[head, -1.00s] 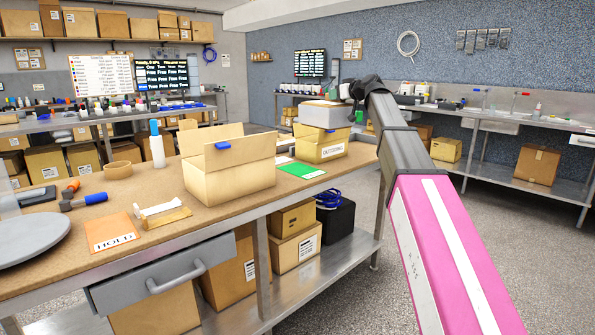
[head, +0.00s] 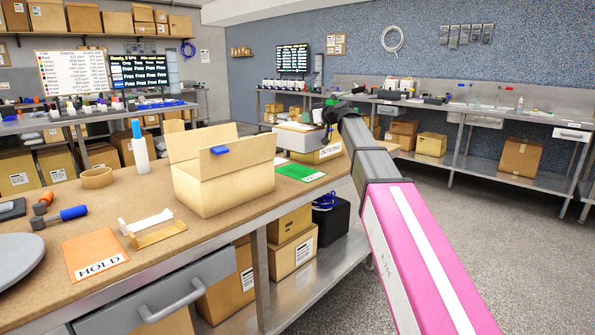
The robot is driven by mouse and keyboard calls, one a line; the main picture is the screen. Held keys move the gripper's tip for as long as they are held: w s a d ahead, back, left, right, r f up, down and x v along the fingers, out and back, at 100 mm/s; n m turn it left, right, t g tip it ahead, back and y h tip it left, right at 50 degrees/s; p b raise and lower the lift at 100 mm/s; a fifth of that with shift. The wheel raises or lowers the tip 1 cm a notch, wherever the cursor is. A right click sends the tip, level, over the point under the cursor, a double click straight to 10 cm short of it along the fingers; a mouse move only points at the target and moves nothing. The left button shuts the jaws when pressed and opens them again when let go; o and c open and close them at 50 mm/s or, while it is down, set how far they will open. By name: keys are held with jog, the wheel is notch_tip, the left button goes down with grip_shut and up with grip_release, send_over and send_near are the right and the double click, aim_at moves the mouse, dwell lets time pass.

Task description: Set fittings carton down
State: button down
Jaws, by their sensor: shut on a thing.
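A grey carton with a pale top (head: 297,138), which I take to be the fittings carton, is at the far right end of the bench. My gripper (head: 331,112) is at its right upper side, small, dark and partly hidden by my arm; it appears shut on this carton. The fingertips and contact are not clear. The carton overlaps the yellow box labelled OUTGOING (head: 332,152) in the picture. I cannot tell whether its underside touches anything.
An open cardboard carton (head: 225,190) with a blue piece on its flap stands mid-bench. A green card (head: 300,173) lies to its right. An orange HOLD card (head: 93,255), a tape ring (head: 97,178) and a bottle (head: 140,150) are further left. Floor right of the bench is clear.

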jog(key=shift+f, duration=5.15)
jog(key=c, duration=0.8)
grip_release()
jog(key=shift+f, duration=0.1)
jog(key=shift+c, duration=0.2)
jog(key=v, duration=1.2)
